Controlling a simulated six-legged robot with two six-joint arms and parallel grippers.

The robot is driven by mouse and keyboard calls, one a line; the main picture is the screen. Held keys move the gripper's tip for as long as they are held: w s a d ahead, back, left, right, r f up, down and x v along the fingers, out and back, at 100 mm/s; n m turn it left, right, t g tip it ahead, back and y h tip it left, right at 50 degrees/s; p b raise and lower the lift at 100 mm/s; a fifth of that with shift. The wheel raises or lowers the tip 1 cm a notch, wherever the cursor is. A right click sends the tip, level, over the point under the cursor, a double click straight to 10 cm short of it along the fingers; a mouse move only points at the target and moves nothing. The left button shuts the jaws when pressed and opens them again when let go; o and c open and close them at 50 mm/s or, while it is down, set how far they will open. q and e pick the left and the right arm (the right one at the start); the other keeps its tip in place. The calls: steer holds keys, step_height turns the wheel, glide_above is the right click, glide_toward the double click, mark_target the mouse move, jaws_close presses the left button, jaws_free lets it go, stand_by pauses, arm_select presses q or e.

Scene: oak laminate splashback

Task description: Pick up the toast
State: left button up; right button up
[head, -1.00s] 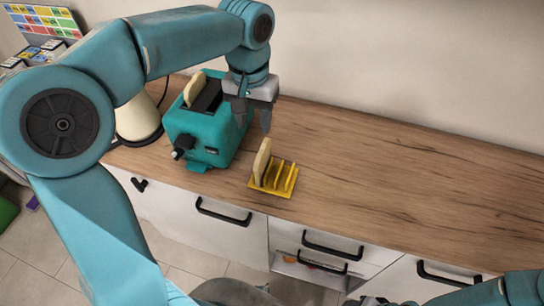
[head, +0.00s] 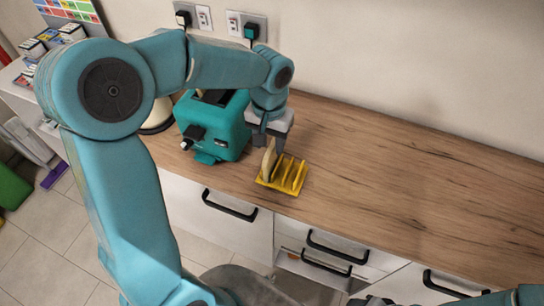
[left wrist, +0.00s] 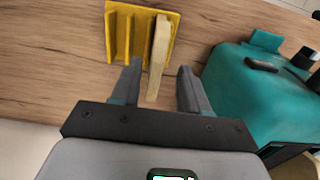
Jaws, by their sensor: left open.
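A slice of toast (head: 268,160) stands upright in the leftmost slot of a yellow toast rack (head: 265,182) on the worktop. My left gripper (head: 271,140) points down just above the toast and partly hides it. In the left wrist view, the jaws (left wrist: 160,84) are open, and the near end of the toast (left wrist: 158,62) reaches between the fingertips, with a gap on each side. The rack (left wrist: 122,12) lies just beyond the fingertips. My right arm shows at the bottom right of the head view; its gripper is too cut off to read.
A teal toaster (head: 217,128) stands just left of the rack; it fills the right of the left wrist view (left wrist: 250,100). The wooden worktop (head: 400,190) is clear to the right. White drawers (head: 235,235) with black handles lie below its front edge.

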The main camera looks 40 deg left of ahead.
mark_target(273, 152)
arm_select(q)
steer(key=f, duration=0.2)
steer(key=w+f, duration=0.1)
steer(key=f, duration=0.1)
steer(key=shift+d+f, duration=0.1)
steer(key=shift+f, duration=0.25)
steer(key=shift+s, duration=0.2)
steer(key=shift+w, duration=0.15)
steer(key=c, duration=0.7)
jaws_close()
